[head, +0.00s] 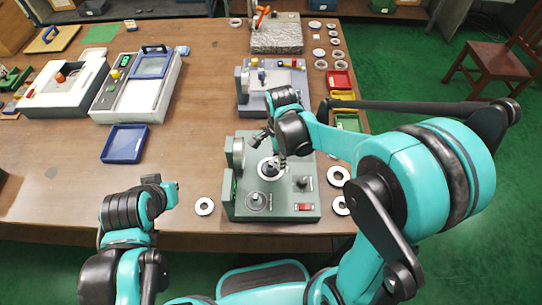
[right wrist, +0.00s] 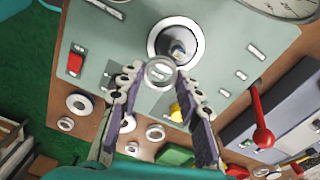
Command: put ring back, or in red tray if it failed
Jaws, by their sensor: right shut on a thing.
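My right gripper (head: 277,160) is over the grey-green test machine (head: 298,151), near its round seat with a pale rim and central post (right wrist: 178,42). In the right wrist view, my right gripper (right wrist: 158,76) is shut on a small metal ring (right wrist: 161,73) at its fingertips. The ring appears just off the post, apart or overlapping only in view; I cannot tell the height. The red tray (head: 340,79) lies at the table's right edge. My left gripper (head: 171,191) is at the front left, away from the machine; its finger opening is unclear.
Loose rings lie beside the machine, one at its left (head: 204,206) and others at its right (head: 339,176). Yellow (head: 343,95) and green (head: 348,120) trays sit below the red one. A blue-grey machine (head: 255,100) stands behind.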

